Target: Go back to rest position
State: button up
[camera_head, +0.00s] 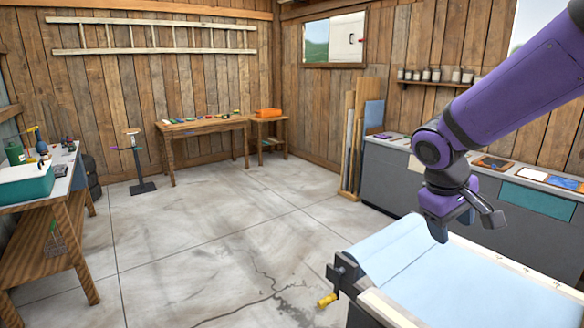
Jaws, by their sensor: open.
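My purple arm reaches in from the upper right of the head view. My gripper (466,222) hangs at its end, above the light blue top of a workbench. Its dark fingers are spread apart and nothing shows between them. The fingertips appear above the surface; I cannot tell the exact height.
The workbench (455,285) fills the lower right, with a yellow-handled crank (326,300) at its left side. A grey cabinet counter (395,178) runs along the right wall. A wooden table (205,127) stands at the back, another bench (60,215) at left. The concrete floor (220,220) between is clear.

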jog(key=s+r+m+t+y, duration=0.2)
jog(key=s+r, duration=0.2)
jog(key=s, duration=0.5)
jog(key=s+r+m+t+y, duration=0.2)
jog(key=s+r, duration=0.3)
jog(key=s, duration=0.3)
jog(key=shift+s+d+r, duration=0.2)
jog(key=shift+s, duration=0.2)
